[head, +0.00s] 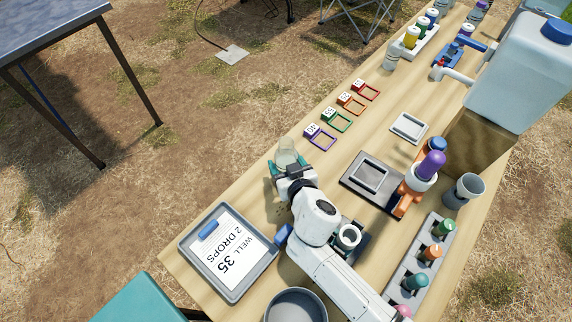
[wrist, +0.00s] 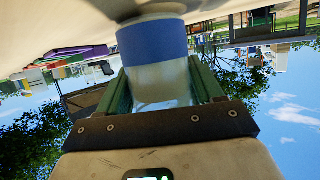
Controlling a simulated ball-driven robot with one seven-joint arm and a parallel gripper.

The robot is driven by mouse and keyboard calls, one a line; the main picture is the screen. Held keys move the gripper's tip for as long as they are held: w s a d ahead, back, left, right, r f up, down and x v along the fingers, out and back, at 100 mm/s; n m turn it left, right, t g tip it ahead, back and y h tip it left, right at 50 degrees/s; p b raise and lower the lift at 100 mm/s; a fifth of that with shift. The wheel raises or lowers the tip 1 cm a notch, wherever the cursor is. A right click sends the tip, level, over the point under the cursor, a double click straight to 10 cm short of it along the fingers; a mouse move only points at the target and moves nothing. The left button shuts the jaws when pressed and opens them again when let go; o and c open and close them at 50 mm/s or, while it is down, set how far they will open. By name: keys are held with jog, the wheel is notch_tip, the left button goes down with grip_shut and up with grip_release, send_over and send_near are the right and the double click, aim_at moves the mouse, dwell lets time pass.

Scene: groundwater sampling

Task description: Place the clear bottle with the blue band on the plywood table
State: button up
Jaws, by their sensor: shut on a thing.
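The clear bottle (head: 287,149) stands at the left edge area of the plywood table (head: 254,192) in the head view. Its blue band shows in the wrist view (wrist: 152,42), where the picture is upside down and the clear body (wrist: 160,84) sits between green fingers. My gripper (head: 288,163) is shut on the bottle, which looks upright. In the wrist view the bottle's base is at or very close to the pale table surface (wrist: 70,48); I cannot tell whether it touches. The band is not clear in the head view.
Purple (head: 322,143), green (head: 342,126), orange (head: 356,107) and red (head: 371,92) labelled frames line the table beyond the bottle. A grey tray with a "WELL 35, 2 DROPS" sheet (head: 228,252) lies nearer. A dark plate (head: 357,192) is to the right. Bare table surrounds the bottle.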

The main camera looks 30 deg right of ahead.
jog(key=shift+f, duration=0.2)
jog(key=o, duration=1.2)
jog(key=shift+r, duration=0.1)
jog(key=shift+r, duration=0.15)
jog(key=b+v, duration=0.1)
jog(key=v, duration=0.9)
jog(key=shift+s+a, duration=0.1)
jog(key=shift+s, duration=0.3)
jog(key=shift+s+a+r, duration=0.1)
jog(key=shift+s+r, duration=0.25)
jog(key=shift+s, duration=0.2)
